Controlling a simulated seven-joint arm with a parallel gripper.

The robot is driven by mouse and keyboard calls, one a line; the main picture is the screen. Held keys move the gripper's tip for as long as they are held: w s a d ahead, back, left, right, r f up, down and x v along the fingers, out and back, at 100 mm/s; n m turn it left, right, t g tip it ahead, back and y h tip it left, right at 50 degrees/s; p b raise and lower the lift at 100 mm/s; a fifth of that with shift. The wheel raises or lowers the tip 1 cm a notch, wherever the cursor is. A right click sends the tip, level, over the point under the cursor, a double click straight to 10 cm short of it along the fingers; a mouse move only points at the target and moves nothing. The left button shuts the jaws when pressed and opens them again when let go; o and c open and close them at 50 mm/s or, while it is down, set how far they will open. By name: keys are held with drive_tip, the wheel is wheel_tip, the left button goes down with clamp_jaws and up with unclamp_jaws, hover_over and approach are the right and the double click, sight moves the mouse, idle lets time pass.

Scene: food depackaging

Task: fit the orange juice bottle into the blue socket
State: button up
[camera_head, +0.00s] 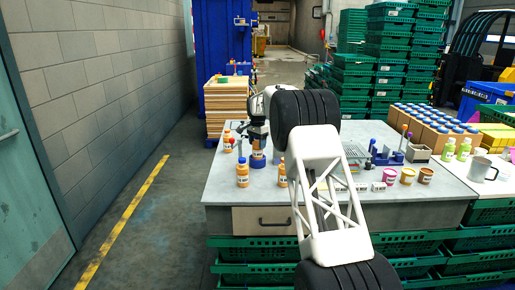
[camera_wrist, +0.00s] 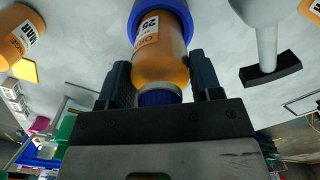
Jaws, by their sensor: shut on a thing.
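The orange juice bottle (camera_wrist: 162,58) has an orange body, a white label and a blue cap at the gripper end. In the wrist view its far end sits within the rim of the blue socket (camera_wrist: 187,14); how deep it is seated I cannot tell. The bottle also shows in the head view (camera_head: 257,152), upright on the table, with blue around its lower part. My gripper (camera_wrist: 162,75) is shut on the bottle's upper part, one dark finger on each side. In the head view my white arm link covers part of the table.
Other orange bottles stand near on the grey table (camera_head: 225,188), one in front (camera_head: 242,174) and one beside my arm link (camera_head: 282,174). Several cups (camera_head: 407,176), a blue fixture (camera_head: 385,155) and a grey mug (camera_head: 481,169) stand to the right. The front left tabletop is clear.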

drive_tip(key=shift+f, duration=1.1)
drive_tip(key=shift+f, duration=0.15)
drive_tip(key=o, duration=1)
drive_tip(key=shift+o, duration=0.2)
wheel_tip(320, 180, up, 12)
drive_tip(key=shift+r, duration=0.15)
